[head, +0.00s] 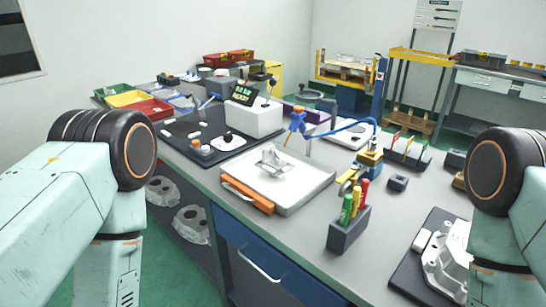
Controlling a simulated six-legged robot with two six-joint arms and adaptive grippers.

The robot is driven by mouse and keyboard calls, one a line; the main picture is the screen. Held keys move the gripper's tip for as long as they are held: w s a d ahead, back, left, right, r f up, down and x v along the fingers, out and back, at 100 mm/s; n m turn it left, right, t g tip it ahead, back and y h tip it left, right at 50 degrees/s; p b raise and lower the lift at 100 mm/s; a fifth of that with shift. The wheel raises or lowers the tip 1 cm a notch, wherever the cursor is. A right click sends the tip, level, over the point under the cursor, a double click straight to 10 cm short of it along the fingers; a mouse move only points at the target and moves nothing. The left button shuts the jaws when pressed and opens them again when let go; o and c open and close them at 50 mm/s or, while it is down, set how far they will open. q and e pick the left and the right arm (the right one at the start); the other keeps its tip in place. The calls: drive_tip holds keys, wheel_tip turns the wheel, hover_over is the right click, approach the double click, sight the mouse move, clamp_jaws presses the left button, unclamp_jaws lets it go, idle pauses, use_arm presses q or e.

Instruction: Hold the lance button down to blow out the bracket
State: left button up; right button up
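A small grey metal bracket (272,160) sits in a shallow white tray (310,186) on the grey bench. My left arm comes in at the left and bends down out of the frame. My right arm does the same at the right. Neither gripper shows.
An orange bar (248,195) lies along the tray's front left edge. A dark holder (348,230) with coloured markers stands right of the tray. A white-grey casting (445,262) lies on a dark mat near my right arm. A black board (205,135) with controls sits left.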

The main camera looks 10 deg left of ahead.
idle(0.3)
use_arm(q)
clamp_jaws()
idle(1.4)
